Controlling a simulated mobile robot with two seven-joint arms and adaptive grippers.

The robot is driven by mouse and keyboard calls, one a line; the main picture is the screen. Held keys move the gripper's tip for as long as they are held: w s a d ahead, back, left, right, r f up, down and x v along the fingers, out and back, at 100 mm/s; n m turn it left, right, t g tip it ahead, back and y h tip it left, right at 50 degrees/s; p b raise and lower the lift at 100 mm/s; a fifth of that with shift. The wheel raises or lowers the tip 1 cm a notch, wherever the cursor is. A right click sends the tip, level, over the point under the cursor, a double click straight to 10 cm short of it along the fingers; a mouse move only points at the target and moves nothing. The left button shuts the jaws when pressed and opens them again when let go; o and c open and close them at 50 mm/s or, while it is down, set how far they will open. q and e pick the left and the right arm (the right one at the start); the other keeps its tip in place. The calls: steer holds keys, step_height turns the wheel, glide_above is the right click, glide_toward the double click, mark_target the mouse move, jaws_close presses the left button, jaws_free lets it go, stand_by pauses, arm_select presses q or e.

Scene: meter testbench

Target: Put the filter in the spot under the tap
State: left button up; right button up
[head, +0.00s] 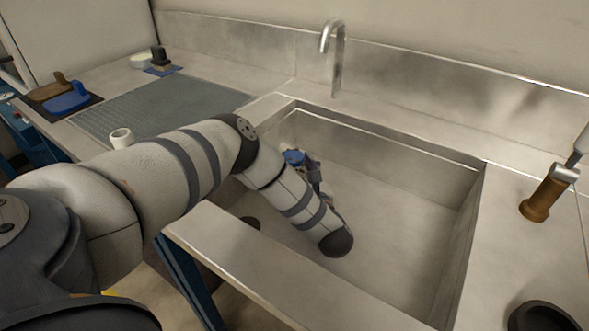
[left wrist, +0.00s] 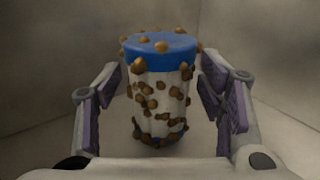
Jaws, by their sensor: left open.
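The filter (left wrist: 160,95) is an upright white cylinder with a blue cap, dotted with brown lumps. It stands inside the sink basin, and in the head view only its blue top (head: 292,157) shows past my left arm. My left gripper (head: 312,170) is down in the basin beside it. In the left wrist view its open fingers stand on the left and right of the filter, with no clear grip on it. The tap (head: 336,50) is a curved metal spout at the back edge of the sink. My right gripper is not in view.
The sink's front rim (head: 290,285) and walls surround my left gripper. A grey mat (head: 160,105) and a small white cup (head: 121,138) are on the left counter. A brown-handled tool (head: 545,195) stands on the right counter. The basin's right side is clear.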

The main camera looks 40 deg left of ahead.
arm_select(q)
steer(key=shift+d+r, duration=0.15)
steer(key=shift+d, duration=0.05)
steer(key=v, duration=1.1)
steer(key=shift+s+d, duration=0.2)
steer(key=shift+d, duration=0.05)
